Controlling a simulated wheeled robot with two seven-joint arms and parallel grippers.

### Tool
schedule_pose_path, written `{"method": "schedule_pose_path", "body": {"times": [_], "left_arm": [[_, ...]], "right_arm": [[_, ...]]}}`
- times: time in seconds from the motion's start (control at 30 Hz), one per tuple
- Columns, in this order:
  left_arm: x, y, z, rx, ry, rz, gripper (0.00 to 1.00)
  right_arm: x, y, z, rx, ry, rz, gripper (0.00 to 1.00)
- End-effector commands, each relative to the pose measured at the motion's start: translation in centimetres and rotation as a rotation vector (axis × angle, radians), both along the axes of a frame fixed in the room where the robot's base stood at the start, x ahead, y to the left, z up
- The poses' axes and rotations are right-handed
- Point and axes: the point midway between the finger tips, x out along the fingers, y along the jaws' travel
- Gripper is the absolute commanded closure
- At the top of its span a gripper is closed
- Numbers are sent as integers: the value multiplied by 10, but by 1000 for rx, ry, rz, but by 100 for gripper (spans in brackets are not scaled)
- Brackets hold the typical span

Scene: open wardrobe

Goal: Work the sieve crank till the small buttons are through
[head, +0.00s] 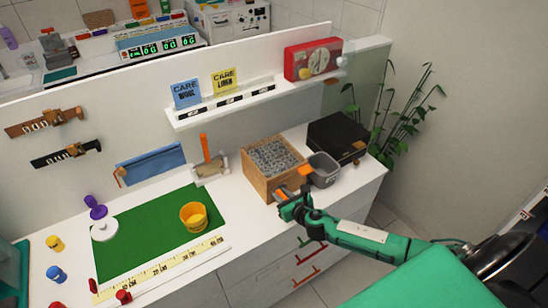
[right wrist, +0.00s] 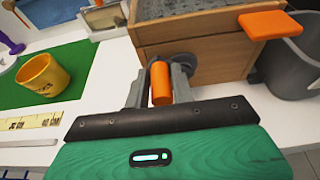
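The sieve is a wooden box (head: 262,182) with a grey speckled top, standing on the white counter; its wooden side (right wrist: 205,58) fills the upper middle of the right wrist view. Its crank has an orange handle (right wrist: 160,84) at the front face. My right gripper (head: 284,197) is at this face, with its fingers (right wrist: 160,88) on both sides of the handle, apparently closed on it. An orange tab (right wrist: 268,25) sticks out of the box's right side, beside a grey bin (head: 323,170). Single buttons cannot be made out. My left gripper is not in view.
A green mat (head: 150,240) with a yellow cup (head: 193,217) lies left of the sieve. A black box (head: 337,138) stands behind the bin.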

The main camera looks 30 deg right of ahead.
Motion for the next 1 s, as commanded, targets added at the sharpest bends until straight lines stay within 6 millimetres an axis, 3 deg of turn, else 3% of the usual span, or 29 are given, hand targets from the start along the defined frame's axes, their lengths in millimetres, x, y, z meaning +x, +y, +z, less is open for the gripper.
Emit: {"method": "schedule_pose_path", "body": {"times": [0.27, 0.43, 0.53, 0.73, 0.87, 1.0], "left_arm": [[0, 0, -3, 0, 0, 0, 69], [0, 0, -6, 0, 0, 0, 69], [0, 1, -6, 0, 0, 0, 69], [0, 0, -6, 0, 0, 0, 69], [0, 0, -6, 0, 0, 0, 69], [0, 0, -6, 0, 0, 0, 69]], "right_arm": [[1, -13, -1, -2, 0, -3, 75], [2, -28, -1, -5, 1, -6, 70], [2, -33, -1, -4, 2, -5, 75], [2, -32, -1, -2, 1, -3, 75], [2, -32, 0, -1, 1, -3, 56], [2, -31, 0, -1, 0, -2, 56]]}}
